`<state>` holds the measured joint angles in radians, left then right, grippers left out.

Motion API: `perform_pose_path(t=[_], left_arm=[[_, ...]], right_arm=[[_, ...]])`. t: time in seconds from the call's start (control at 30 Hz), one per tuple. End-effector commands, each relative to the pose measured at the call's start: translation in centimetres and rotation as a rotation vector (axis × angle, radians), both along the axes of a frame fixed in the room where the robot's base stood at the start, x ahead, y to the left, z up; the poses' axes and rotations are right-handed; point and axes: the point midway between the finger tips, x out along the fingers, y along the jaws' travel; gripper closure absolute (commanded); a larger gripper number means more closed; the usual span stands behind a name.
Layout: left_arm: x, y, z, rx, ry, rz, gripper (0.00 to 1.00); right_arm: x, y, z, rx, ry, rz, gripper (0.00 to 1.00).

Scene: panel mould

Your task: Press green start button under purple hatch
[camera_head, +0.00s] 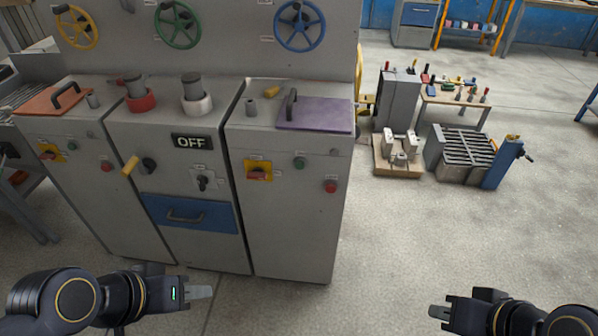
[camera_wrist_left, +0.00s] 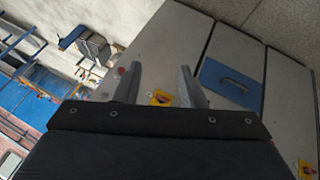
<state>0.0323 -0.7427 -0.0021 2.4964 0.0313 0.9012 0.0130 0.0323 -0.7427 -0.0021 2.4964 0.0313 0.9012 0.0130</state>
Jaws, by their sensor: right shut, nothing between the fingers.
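The purple hatch (camera_head: 315,114) lies closed on top of the right-hand cabinet, with a dark handle at its left edge. The green start button (camera_head: 299,163) is on that cabinet's front, below the hatch. It sits between a yellow-backed red switch (camera_head: 258,170) and a red button (camera_head: 330,186). My left gripper (camera_head: 205,292) is low in front of the cabinets, away from the button. In the left wrist view its fingers (camera_wrist_left: 160,85) stand apart with nothing between; I cannot make out the green button there. My right gripper (camera_head: 438,312) is shut and empty over the floor at lower right.
The middle cabinet carries an OFF sign (camera_head: 191,142), a yellow-handled lever (camera_head: 131,165) and a blue drawer (camera_head: 188,213). An orange hatch (camera_head: 52,100) is on the left cabinet. A bench with tools (camera_head: 455,98) stands behind right. The floor (camera_head: 400,235) between the grippers is clear.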

Motion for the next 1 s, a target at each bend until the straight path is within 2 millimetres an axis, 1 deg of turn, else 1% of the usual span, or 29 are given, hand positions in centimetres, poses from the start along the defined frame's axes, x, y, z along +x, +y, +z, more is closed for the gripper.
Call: perform_pose_path(t=[0.43,0.47,0.7,0.73,1.0], left_arm=[[0.0,0.0,0.0,0.0,0.0,0.0,0.64],[0.0,0.0,0.0,0.0,0.0,0.0,0.66],[0.0,0.0,0.0,0.0,0.0,0.0,0.98],[0.0,0.0,0.0,0.0,0.0,0.0,1.0],[0.0,0.0,0.0,0.0,0.0,0.0,1.0]], right_arm=[[0.0,0.0,0.0,0.0,0.0,0.0,1.0],[0.0,0.0,0.0,0.0,0.0,0.0,1.0],[0.0,0.0,0.0,0.0,0.0,0.0,1.0],[0.0,0.0,0.0,0.0,0.0,0.0,1.0],[0.0,0.0,0.0,0.0,0.0,0.0,1.0]])
